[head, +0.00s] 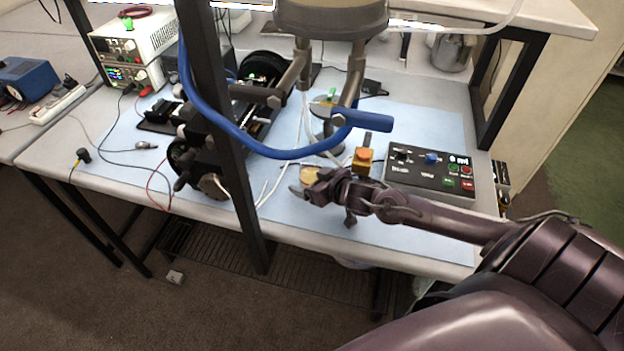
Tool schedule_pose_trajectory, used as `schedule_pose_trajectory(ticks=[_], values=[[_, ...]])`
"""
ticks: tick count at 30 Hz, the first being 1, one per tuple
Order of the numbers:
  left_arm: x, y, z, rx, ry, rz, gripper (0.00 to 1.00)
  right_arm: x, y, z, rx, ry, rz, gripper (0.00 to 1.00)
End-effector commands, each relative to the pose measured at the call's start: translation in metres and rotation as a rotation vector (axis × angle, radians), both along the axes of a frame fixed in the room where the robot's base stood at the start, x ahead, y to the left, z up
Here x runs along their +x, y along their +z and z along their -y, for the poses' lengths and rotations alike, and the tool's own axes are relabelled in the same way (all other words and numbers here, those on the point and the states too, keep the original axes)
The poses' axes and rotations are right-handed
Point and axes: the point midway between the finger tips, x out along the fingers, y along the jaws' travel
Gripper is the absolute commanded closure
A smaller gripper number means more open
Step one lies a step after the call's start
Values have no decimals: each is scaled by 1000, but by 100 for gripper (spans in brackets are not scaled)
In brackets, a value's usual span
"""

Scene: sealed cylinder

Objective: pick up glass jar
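My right arm comes in from the right, and my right gripper (304,186) is low over the front middle of the blue mat. A small tan or yellowish object (312,174) shows right at its fingertips. I cannot tell whether it is gripped or just behind the fingers, nor whether it is part of a jar. A grey, shiny, rounded jar-like container (452,52) stands at the back right of the table, well apart from the gripper. I cannot tell if it is glass. My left gripper is not in view.
A black control box (430,172) with buttons and an orange-yellow block (362,160) are close to my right gripper. A dark post (222,130), a blue hose (270,152) and a large overhead vessel (330,18) obstruct the middle. The mat's (350,235) front strip is mostly clear.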

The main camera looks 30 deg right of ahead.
Motion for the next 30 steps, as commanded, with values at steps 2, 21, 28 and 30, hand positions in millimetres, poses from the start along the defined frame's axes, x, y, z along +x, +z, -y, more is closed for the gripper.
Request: schedule_pose_trajectory(ticks=[2, 21, 28, 30], values=[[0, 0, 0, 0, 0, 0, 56, 0, 0, 0, 0, 0, 0, 15], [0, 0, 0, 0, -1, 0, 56, 0, 1, 0, 0, 0, 2, 68], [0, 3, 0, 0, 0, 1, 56, 2, 4, 0, 0, 0, 2, 69], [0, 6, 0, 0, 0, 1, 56, 3, 5, 1, 0, 0, 2, 69]])
